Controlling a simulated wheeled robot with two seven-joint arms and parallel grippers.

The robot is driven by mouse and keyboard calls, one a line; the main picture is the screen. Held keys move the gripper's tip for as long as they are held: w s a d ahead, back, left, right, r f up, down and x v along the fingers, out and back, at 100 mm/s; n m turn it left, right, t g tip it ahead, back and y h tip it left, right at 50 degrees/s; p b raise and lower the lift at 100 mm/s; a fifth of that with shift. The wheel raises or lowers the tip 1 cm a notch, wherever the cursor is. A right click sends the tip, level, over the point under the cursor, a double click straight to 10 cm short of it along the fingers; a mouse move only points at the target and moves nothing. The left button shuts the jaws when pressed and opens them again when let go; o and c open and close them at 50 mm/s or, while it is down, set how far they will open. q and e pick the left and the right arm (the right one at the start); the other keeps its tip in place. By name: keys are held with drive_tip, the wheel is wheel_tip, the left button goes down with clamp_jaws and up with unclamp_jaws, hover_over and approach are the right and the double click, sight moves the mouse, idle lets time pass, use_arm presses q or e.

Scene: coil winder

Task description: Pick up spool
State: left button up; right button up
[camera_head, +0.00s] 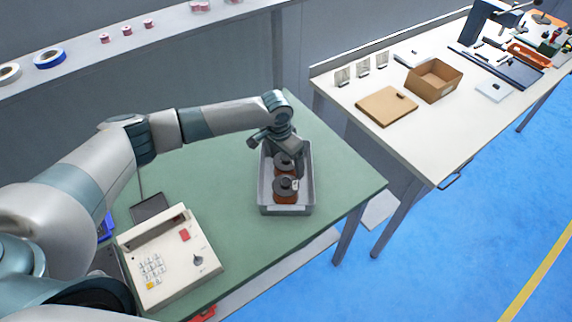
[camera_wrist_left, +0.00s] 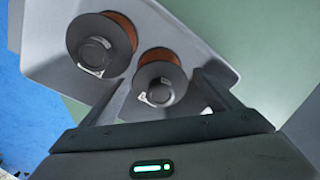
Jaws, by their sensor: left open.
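Two spools with dark flanges and copper-brown windings stand in a grey tray (camera_head: 284,212) on the green table. The front spool (camera_head: 286,190) shows clearly in the head view; the rear spool (camera_head: 283,163) is partly hidden by my left gripper (camera_head: 284,150). In the left wrist view one spool (camera_wrist_left: 160,84) lies between the two open fingers of that gripper (camera_wrist_left: 162,88), and the other spool (camera_wrist_left: 100,45) is beyond, to the upper left. I cannot tell whether the fingers touch the nearer spool. My right gripper is not in view.
A beige keypad machine (camera_head: 170,262) sits on the green table (camera_head: 225,165) left of the tray. A white bench at right holds a cardboard box (camera_head: 434,80) and a flat brown board (camera_head: 386,106). The tray walls stand close around the spools.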

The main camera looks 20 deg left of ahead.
use_arm(q)
drive_tip(key=shift+c, duration=0.4)
drive_tip(key=c, duration=1.6)
drive_tip(key=shift+o, duration=0.2)
drive_tip(key=shift+w+r, duration=0.1)
drive_tip(key=shift+r, duration=0.05)
wheel_tip(320, 180, up, 8)
drive_tip(key=b, duration=0.3)
drive_tip(key=shift+r, duration=0.95)
